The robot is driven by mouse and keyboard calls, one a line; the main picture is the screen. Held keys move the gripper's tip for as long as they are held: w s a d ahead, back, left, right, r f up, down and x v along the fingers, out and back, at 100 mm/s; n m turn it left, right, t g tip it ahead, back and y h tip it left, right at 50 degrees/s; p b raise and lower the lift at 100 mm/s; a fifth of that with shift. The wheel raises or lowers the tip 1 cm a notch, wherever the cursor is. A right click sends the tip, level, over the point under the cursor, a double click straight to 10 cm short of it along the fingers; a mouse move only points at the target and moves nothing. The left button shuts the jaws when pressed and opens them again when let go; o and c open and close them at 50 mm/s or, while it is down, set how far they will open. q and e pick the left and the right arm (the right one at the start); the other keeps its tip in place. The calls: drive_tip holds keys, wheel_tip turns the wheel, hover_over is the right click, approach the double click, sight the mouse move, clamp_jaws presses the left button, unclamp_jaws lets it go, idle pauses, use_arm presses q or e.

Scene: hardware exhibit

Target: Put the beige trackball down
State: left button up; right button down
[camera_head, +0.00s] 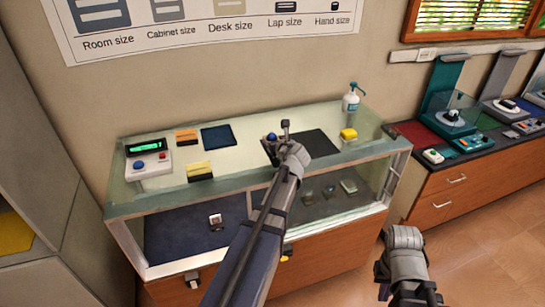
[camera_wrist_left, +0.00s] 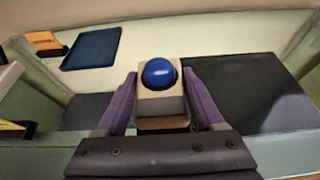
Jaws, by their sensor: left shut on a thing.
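The beige trackball (camera_wrist_left: 160,103) with its blue ball (camera_wrist_left: 159,73) sits between the two purple fingers of my left gripper (camera_wrist_left: 160,80) in the left wrist view. My left gripper is shut on it. In the head view my left gripper (camera_head: 279,139) is over the glass display counter (camera_head: 240,186), by the left part of a black mat (camera_head: 313,145). The blue ball of the trackball (camera_head: 271,137) shows there; the arm hides most of its body. I cannot tell whether the trackball touches the surface. My right gripper (camera_head: 384,281) is low at the right, away from the counter, its fingers unclear.
On the counter stand a white device with a green display (camera_head: 148,158), a dark blue pad (camera_head: 218,136), orange (camera_head: 186,136) and yellow (camera_head: 200,171) blocks, a yellow item (camera_head: 348,134) and a pump bottle (camera_head: 351,98). Part of the black mat right of the gripper is bare.

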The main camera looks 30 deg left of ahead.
use_arm(q)
drive_tip(key=shift+f, duration=0.15)
wheel_tip(320, 180, down, 3)
drive_tip(key=b, duration=0.3)
drive_tip(key=shift+f, duration=0.2)
drive_tip(key=shift+b, duration=0.3)
